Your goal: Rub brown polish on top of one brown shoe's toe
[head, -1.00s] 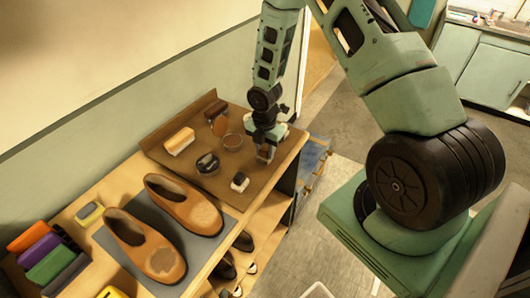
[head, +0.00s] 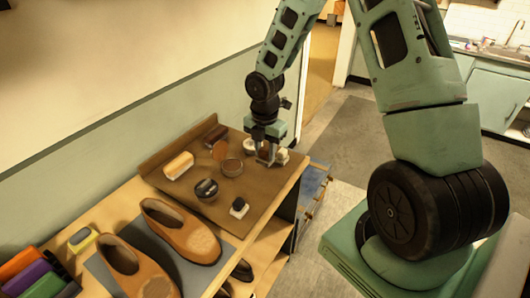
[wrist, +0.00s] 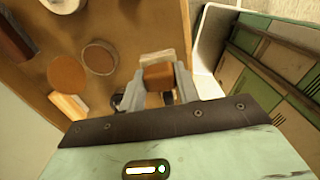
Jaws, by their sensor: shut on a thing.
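My gripper (head: 268,160) is over the right end of the brown board, shut on a small block (wrist: 158,76) with a brown part and a pale part. In the wrist view the block sits between both fingers; I cannot tell whether it touches the board. An open tin of brown polish (head: 232,166) stands left of my gripper, with a round brown lid (head: 220,150) beside it. The tin also shows in the wrist view (wrist: 100,57). Two brown shoes, one (head: 180,232) nearer the board and one (head: 135,270) farther left, lie on a grey mat (head: 215,258), apart from my gripper.
The board (head: 165,190) also holds a pale brush (head: 178,165), a dark brush (head: 215,134), a black tin (head: 206,190) and a small block with a black top (head: 239,207). Coloured boxes (head: 35,278) stand at the far left. More shoes sit on the shelf below.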

